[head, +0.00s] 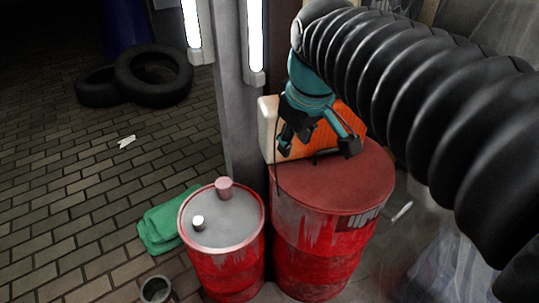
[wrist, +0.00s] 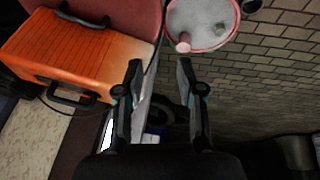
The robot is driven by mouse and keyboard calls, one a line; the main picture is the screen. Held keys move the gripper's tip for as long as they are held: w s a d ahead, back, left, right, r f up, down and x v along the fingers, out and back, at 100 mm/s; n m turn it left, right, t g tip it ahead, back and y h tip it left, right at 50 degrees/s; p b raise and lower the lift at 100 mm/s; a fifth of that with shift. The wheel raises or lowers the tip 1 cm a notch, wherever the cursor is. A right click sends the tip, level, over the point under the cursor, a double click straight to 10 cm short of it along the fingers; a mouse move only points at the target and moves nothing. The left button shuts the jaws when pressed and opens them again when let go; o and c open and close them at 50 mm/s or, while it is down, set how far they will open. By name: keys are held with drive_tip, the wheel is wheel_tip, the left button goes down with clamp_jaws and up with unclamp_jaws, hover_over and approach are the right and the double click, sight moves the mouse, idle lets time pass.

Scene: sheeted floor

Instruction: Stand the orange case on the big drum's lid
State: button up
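The orange case (head: 322,136) is at the far edge of the big red drum's lid (head: 345,187), partly behind my gripper. In the wrist view the case (wrist: 92,52) overlaps the lid (wrist: 132,12), and its black handles show. Its base contact is hidden, so I cannot tell how fully it rests on the lid. A cream surface (head: 267,128) shows at its left; I cannot tell if it belongs to the case. My gripper (head: 318,144) is over the lid's far side. In the wrist view my gripper (wrist: 160,68) has its fingers apart and nothing between them; the case is to their left.
A smaller red drum (head: 222,264) with a grey top and two caps stands to the left. A grey pillar with lit tubes (head: 255,35) rises behind the drums.

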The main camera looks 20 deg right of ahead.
drive_tip(key=s+a+f+m+t, duration=0.1)
drive_tip(key=s+a+f+m, duration=0.1)
drive_tip(key=s+f+m, duration=0.2)
drive_tip(key=s+f, duration=0.3)
drive_tip(key=f, duration=0.3)
drive_tip(key=shift+s+a, duration=0.25)
drive_tip(key=shift+s, duration=0.15)
idle(0.4)
